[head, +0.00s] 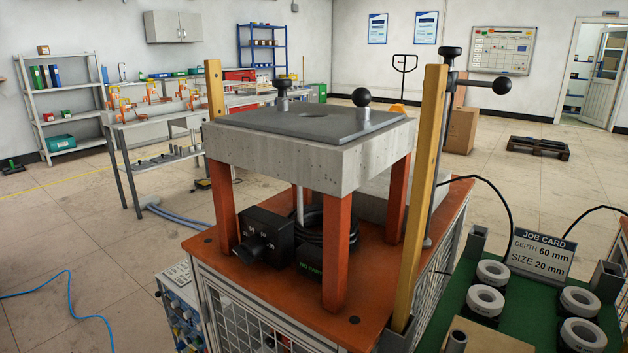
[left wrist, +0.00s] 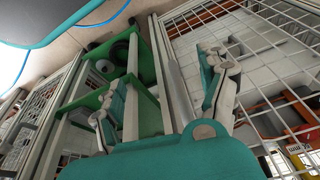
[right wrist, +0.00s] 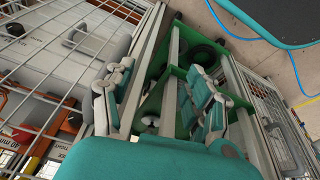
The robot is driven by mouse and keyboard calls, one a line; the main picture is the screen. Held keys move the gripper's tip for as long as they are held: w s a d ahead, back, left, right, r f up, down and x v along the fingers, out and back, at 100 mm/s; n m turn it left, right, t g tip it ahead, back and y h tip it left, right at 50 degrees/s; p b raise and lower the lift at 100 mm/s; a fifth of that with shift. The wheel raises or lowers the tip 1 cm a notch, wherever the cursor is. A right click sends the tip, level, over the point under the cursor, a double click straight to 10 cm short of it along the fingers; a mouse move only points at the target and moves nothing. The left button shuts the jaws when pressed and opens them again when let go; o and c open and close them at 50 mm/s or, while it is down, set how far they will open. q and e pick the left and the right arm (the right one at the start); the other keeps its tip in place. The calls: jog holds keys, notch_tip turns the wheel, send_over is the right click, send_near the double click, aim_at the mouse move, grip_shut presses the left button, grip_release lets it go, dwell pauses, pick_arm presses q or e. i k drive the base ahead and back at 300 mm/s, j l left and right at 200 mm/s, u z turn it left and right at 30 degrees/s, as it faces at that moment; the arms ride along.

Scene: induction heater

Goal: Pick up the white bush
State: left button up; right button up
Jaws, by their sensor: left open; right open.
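Several pale, whitish-grey ring-shaped bushes stand on a green tray top (head: 462,315) at the lower right of the head view. One bush (head: 493,272) is at the back left, another (head: 486,301) is in front of it, and others (head: 580,302) (head: 583,336) are to the right. They look much alike in colour. My left gripper (left wrist: 165,98) shows in the left wrist view, open and empty. My right gripper (right wrist: 155,88) shows in the right wrist view, open and empty. Neither gripper shows in the head view, and I cannot make out a bush between either pair of fingers.
A job card (head: 541,252) reading depth 60 mm, size 20 mm stands behind the bushes. A press-like stand with a thick grey slab (head: 285,155) on orange legs fills the middle. A wooden post (head: 420,200) rises left of the tray. Wire mesh panels (left wrist: 245,50) flank the grippers.

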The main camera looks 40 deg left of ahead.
aim_at(485, 300)
jog(key=k+l, duration=0.15)
jog(key=l, duration=0.45)
jog(key=k+l+z, duration=0.1)
jog(key=l, duration=0.5)
jog(key=k+l, duration=0.15)
jog(key=l, duration=0.45)
jog(key=k+l+z, duration=0.1)
jog(key=l, duration=0.5)
